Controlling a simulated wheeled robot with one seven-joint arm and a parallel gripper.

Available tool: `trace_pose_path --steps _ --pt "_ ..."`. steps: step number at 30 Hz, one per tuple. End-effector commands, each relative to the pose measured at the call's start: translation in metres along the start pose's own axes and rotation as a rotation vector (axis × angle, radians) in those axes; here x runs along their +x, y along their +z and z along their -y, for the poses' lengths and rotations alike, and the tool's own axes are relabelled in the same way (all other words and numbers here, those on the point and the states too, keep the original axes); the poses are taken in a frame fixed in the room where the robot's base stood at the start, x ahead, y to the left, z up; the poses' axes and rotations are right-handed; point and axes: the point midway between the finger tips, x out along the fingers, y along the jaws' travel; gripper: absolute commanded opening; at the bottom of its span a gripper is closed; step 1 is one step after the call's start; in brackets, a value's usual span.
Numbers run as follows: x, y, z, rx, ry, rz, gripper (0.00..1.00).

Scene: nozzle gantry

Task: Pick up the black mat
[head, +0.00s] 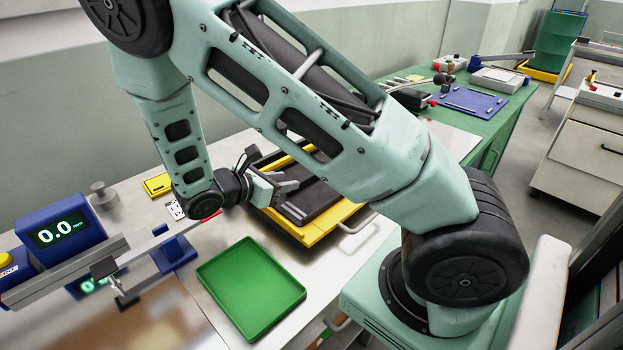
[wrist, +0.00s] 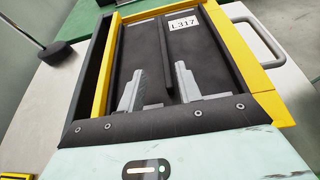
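The black mat (head: 318,198) appears as a dark flat panel inside a yellow-edged frame (head: 307,236) on the bench. In the wrist view the dark panel (wrist: 213,60) carries a white label reading "L317". A thin dark ridge runs lengthwise along it. My gripper (head: 288,187) is over the left part of the frame in the head view. In the wrist view its two grey fingers (wrist: 157,85) are apart, with the ridge between them. I cannot tell whether the fingers touch the ridge. My arm hides part of the frame in the head view.
A green tray (head: 250,288) lies on the bench in front of the frame. A blue gauge reading 0.0 (head: 67,234) stands at the left. A metal handle (head: 358,222) sticks out from the frame's right side. A blue mat (head: 470,103) lies on the green bench behind.

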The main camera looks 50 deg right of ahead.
Motion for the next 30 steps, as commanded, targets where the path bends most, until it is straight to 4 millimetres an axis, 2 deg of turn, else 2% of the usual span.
trace_pose_path --steps 3,10,18,27,29,30 --pt "0.015 0.001 0.0 0.0 -0.002 0.001 0.35" --pt "0.03 0.004 0.003 0.0 -0.003 0.0 0.35" --pt "0.067 0.008 0.008 0.0 -0.002 0.0 0.35" --pt "0.072 0.007 0.007 0.001 0.0 -0.001 0.35" --pt "0.072 0.007 0.007 0.001 0.0 -0.001 0.21" --pt "0.072 0.007 0.007 0.001 0.0 -0.001 0.1"
